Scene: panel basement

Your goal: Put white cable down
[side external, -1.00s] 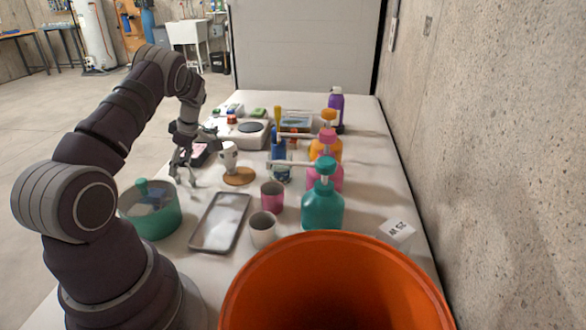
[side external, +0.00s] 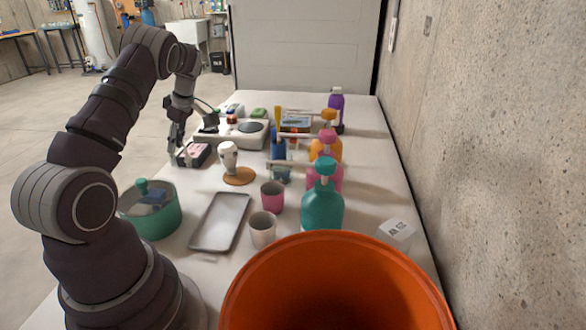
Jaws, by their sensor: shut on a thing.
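My gripper (side external: 177,146) is at the far left side of the table, low beside a small dark box with a pinkish top (side external: 194,153). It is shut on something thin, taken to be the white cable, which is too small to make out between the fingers. A thin dark curved line (side external: 208,104) shows just right of my wrist; I cannot tell whether it is part of a cable. Whether the fingertips touch the table or the box cannot be told from this view.
A white scale-like device (side external: 240,133) stands right of my gripper. An orange bucket (side external: 335,245) fills the front.

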